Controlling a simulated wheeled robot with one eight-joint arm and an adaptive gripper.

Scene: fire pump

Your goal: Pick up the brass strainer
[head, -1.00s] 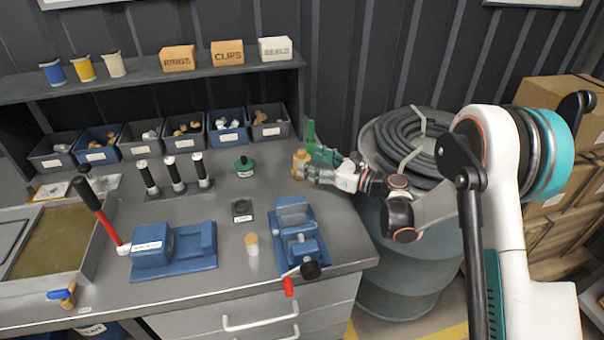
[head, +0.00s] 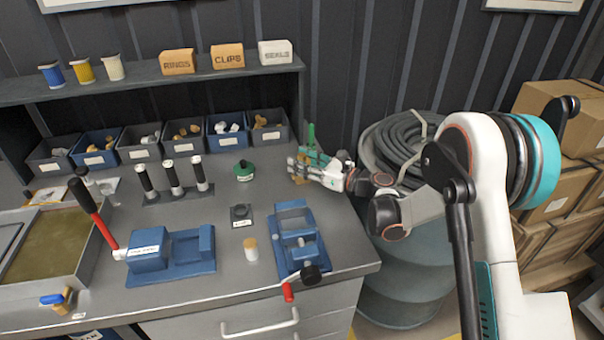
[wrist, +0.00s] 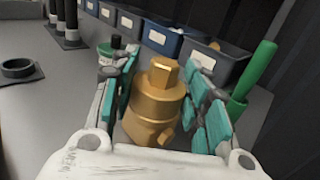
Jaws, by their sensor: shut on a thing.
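The brass strainer (wrist: 156,104) is a gold fitting with a square top and a small side stub. In the wrist view it stands between the teal finger pads of my gripper (wrist: 164,110), which is shut on it. In the head view my gripper (head: 302,170) is at the right back of the workbench, and its fingers hide most of the strainer. I cannot tell whether the strainer's base touches the bench.
A green upright piece (wrist: 258,72) stands close to the right of my fingers. Parts bins (head: 268,125) line the bench's back. A green-topped item (head: 244,170) and a blue vise (head: 298,238) are nearby. A drum with coiled hose (head: 398,150) stands to the right.

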